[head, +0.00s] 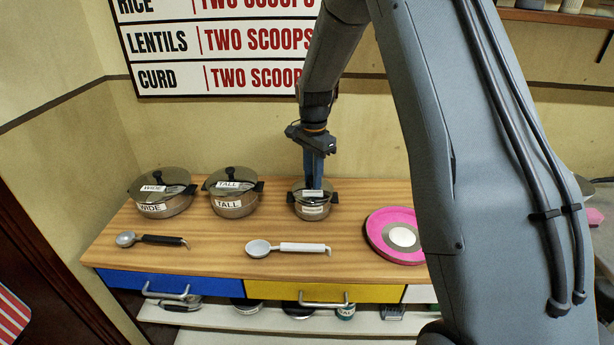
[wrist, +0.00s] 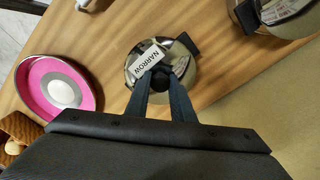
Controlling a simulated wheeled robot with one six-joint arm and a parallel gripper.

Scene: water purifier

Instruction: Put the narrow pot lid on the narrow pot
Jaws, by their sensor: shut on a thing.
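The narrow pot (head: 311,211) is a small steel pot with dark handles on the wooden counter, right of the tall pot. The narrow pot lid (head: 300,190) is at the pot's top, roughly level; I cannot tell if it rests fully on the rim. In the wrist view the lid (wrist: 145,60) shows its NARROW label, and one dark pot handle (wrist: 187,43) sticks out beside it. My gripper (head: 313,186) points down from above and is shut on the lid's knob. In the wrist view the fingertips (wrist: 161,78) meet at the knob, which they mostly hide.
The lidded tall pot (head: 235,208) and wide pot (head: 163,208) stand to the left. A white-handled ladle (head: 300,247) and a black-handled ladle (head: 150,239) lie in front. A pink plate (head: 383,240) lies to the right. The wall (head: 240,130) is close behind.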

